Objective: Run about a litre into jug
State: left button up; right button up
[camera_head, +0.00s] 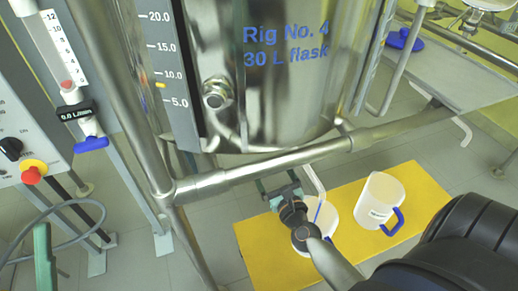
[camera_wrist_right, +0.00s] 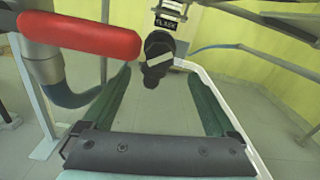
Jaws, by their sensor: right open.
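A white jug with a blue handle (camera_head: 379,203) stands on the yellow mat (camera_head: 262,264). A second white vessel (camera_head: 327,229) beside it is partly hidden by my right arm. The steel flask (camera_head: 285,95), marked Rig No. 4, hangs above. My right gripper (camera_head: 281,187) is below the rail under the flask, above the mat. In the right wrist view its green fingers (camera_wrist_right: 157,88) are apart and hold nothing. A dark fitting (camera_wrist_right: 158,55) lies ahead between the fingertips, under a FLASK tag (camera_wrist_right: 169,23). A green piece (camera_head: 44,258) at lower left may be my left gripper; its state is unclear.
A steel rail (camera_head: 265,167) crosses below the flask. A level scale (camera_head: 165,55) stands on its left. A panel with a red-and-yellow button (camera_head: 33,172) is at far left. A red handle (camera_wrist_right: 92,37) lies close at left in the wrist view.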

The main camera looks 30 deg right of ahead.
pick_arm(q)
jog(key=shift+f, duration=0.1)
pick_arm(e)
jog(key=x, duration=0.7)
jog(key=shift+w, duration=0.25)
jog(key=c, duration=1.4)
pick_arm(q)
jog(key=shift+m, duration=0.4)
jog(key=shift+s+a+r+p, duration=0.1)
jog(key=shift+a+r+p, duration=0.05)
jog(key=shift+r+p, duration=1.2)
jog(key=shift+a+r+p, duration=0.1)
jog(key=shift+r+p, duration=1.2)
jog(key=shift+r, duration=0.05)
pick_arm(e)
jog(key=shift+n, duration=7.8)
pick_arm(q)
jog(key=shift+r, duration=0.1)
